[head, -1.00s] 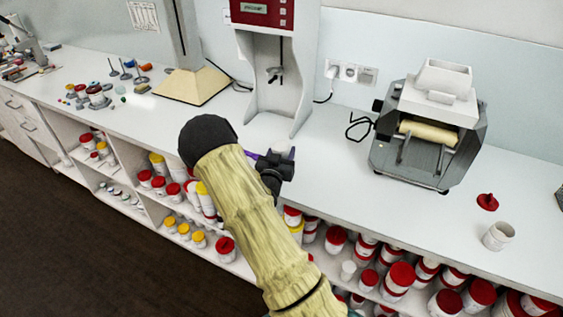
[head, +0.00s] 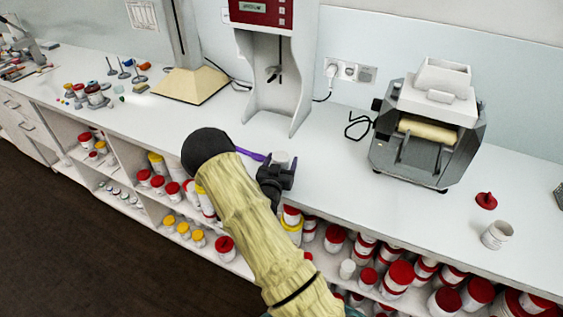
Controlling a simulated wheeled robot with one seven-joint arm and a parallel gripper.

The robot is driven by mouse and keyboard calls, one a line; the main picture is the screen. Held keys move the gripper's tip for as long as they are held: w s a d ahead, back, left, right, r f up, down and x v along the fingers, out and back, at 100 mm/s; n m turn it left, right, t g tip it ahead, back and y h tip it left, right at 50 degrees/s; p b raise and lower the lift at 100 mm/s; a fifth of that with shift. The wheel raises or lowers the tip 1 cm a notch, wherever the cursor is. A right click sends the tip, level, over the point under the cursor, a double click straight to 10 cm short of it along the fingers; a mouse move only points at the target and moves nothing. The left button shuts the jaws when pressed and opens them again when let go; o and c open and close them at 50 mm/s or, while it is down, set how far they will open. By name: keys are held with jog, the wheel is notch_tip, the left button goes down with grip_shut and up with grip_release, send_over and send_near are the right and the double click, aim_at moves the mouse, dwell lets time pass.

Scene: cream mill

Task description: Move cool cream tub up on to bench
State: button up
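My gripper (head: 276,176) is dark and sits at the front edge of the bench (head: 330,155), in front of the red-and-white stand machine. A small white tub-like piece (head: 281,158) shows at its fingers, and the gripper appears shut on it. Most of this piece is hidden by the gripper, so its label and base do not show. I cannot tell whether it touches the bench top. My arm in its yellowish sleeve hides part of the shelves below.
A purple tool (head: 251,154) lies beside my gripper. An open white tub (head: 497,235) and a red lid (head: 486,200) are at the bench's right. A roller machine (head: 428,130) stands behind. Many red-lidded tubs (head: 401,273) fill the shelves below. Bench space right of my gripper is clear.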

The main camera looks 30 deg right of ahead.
jog(key=shift+r, duration=0.1)
jog(key=shift+r, duration=0.1)
jog(key=b+v, duration=0.3)
jog(key=v, duration=0.9)
dwell(0.4)
jog(key=s+a+r+n+g+y, duration=0.1)
jog(key=s+a+n+g+y, duration=0.2)
jog(key=s+a+g+y, duration=0.5)
jog(key=s+a+r+n+g+y, duration=0.2)
jog(key=s+r+n+g+y, duration=0.1)
jog(key=s, duration=0.7)
notch_tip(320, 180, up, 2)
jog(key=shift+r+n+y, duration=0.1)
jog(key=shift+n+y, duration=0.3)
jog(key=shift+n, duration=0.5)
